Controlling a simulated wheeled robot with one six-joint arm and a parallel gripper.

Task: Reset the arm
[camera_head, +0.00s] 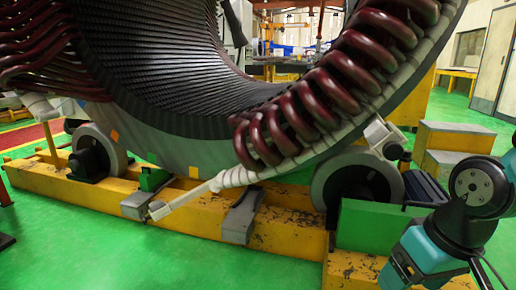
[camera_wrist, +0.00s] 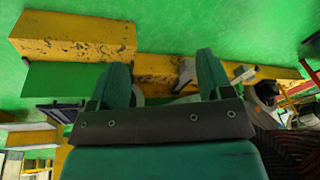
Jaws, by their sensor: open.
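My gripper (camera_wrist: 162,62) shows in the wrist view with its two teal fingers spread apart, open and with nothing between them. Its dark mounting plate and teal body fill the lower middle. In the head view, my teal and dark grey arm (camera_head: 470,200) is bent at the lower right, beside the yellow base. The fingers are hard to make out there. The large stator (camera_head: 180,150) with dark red coils (camera_head: 335,85) fills the left and middle of the head view. I see no contact between my gripper and the stator.
The yellow base (camera_head: 90,197) carries rollers, including one at the right (camera_head: 345,180). A green block (camera_head: 370,226) stands close to my arm; it also shows in the wrist view (camera_wrist: 65,75). Yellow steps (camera_head: 450,137) stand behind. Green floor (camera_head: 130,255) is clear in front.

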